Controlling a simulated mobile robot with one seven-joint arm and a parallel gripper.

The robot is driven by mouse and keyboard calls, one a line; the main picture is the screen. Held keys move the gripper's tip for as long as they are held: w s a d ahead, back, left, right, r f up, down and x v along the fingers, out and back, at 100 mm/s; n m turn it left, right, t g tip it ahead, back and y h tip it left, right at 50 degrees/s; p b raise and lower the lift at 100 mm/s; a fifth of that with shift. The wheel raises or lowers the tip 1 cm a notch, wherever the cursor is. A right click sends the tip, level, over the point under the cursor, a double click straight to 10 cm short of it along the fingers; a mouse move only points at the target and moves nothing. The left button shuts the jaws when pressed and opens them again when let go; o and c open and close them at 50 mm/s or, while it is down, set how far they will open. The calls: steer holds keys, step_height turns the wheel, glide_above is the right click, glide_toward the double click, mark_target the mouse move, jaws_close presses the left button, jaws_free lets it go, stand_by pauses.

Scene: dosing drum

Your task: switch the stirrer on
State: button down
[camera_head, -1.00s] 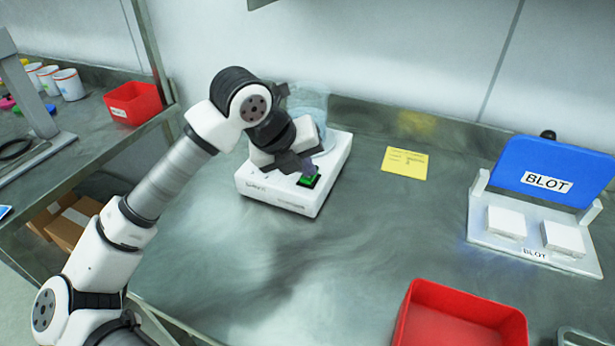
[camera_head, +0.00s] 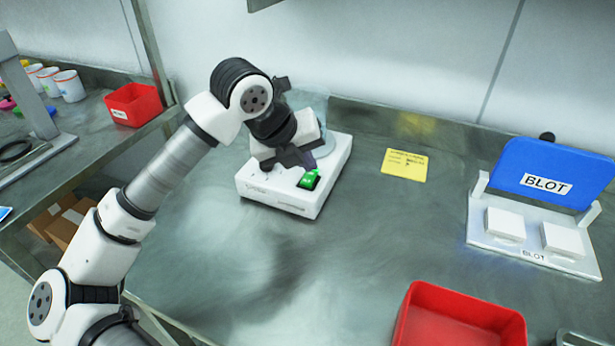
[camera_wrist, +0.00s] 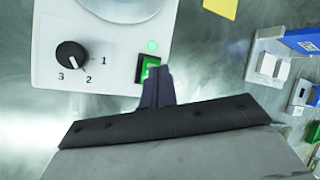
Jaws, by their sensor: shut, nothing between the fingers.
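The stirrer (camera_head: 290,190) is a white box with a round plate on top, standing on the grey bench. Its green rocker switch (camera_head: 310,179) is at the front right corner and looks bright. In the wrist view the rocker (camera_wrist: 149,64) sits in a black frame, with a green light (camera_wrist: 152,46) glowing above it. A black dial (camera_wrist: 71,56) marked 1, 2, 3 is to its left, its white mark towards 2. My gripper (camera_wrist: 163,70) is shut and empty, its fingertips over the right side of the rocker. I cannot tell if they touch it.
A yellow note (camera_head: 405,165) lies right of the stirrer. A blue and white BLOT stand (camera_head: 540,190) is farther right. A red bin (camera_head: 455,320) stands at the front right. The bench between is clear.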

mark_target(308, 176)
steer(key=shift+w+d+r+p, duration=0.15)
steer(key=shift+r+p, duration=0.25)
steer(key=shift+r, duration=0.4)
steer(key=shift+w+r+p, duration=0.25)
steer(key=shift+r+p, duration=0.15)
steer(key=shift+r, duration=0.45)
steer(key=shift+w+d+r+p, duration=0.15)
steer(key=shift+r+p, duration=0.25)
steer(key=shift+r, duration=0.4)
steer(key=shift+a+f, duration=0.1)
